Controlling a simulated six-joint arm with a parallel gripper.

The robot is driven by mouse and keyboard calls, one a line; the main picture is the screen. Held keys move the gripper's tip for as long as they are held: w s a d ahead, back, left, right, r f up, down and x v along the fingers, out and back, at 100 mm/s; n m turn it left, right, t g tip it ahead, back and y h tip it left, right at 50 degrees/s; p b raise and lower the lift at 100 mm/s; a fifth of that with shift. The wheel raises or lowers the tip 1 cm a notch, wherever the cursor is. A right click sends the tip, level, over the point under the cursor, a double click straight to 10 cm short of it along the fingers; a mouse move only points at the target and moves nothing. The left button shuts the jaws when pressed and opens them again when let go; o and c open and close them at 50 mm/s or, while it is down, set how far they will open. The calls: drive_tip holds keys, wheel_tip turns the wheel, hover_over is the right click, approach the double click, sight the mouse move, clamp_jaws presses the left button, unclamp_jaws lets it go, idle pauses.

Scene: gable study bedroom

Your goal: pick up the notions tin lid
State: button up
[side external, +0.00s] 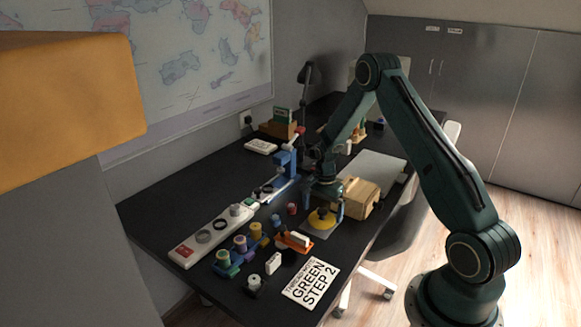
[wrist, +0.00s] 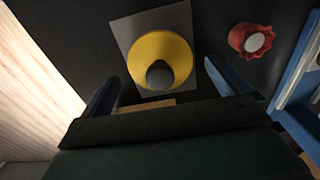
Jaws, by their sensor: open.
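The notions tin lid is a yellow round disc (side external: 322,218) with a dark knob in its middle. It lies flat on a grey square mat (side external: 318,231) on the black desk. In the wrist view the yellow lid (wrist: 148,47) sits just ahead of the jaws, on the grey mat (wrist: 122,28). My gripper (side external: 324,204) points down over the lid, with blue fingers apart and nothing between them. In the wrist view my gripper (wrist: 160,88) shows one finger to each side of the lid's near edge. I cannot tell whether the fingers touch the desk.
A wooden box (side external: 360,197) stands close behind the lid. A red ribbed spool (wrist: 250,40) stands nearby. Thread spools (side external: 240,243) in small holders, an orange holder (side external: 293,242) and a white card (side external: 311,283) lie towards the front. A blue device (side external: 284,165) stands behind.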

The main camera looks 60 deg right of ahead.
sight(323, 210)
drive_tip(key=shift+f, duration=1)
drive_tip(key=c, duration=0.9)
drive_tip(key=shift+r, duration=0.15)
wheel_tip(323, 210, up, 20)
drive_tip(key=shift+f, duration=0.1)
idle(0.4)
drive_tip(key=w+d+f, duration=0.2)
drive_tip(key=d, duration=0.3)
drive_tip(key=w+d+f, duration=0.3)
drive_tip(key=d, duration=0.2)
drive_tip(key=w+d+f, duration=0.3)
drive_tip(key=d, duration=0.2)
drive_tip(key=shift+w+d+f, duration=0.1)
drive_tip(key=shift+w+d, duration=0.15)
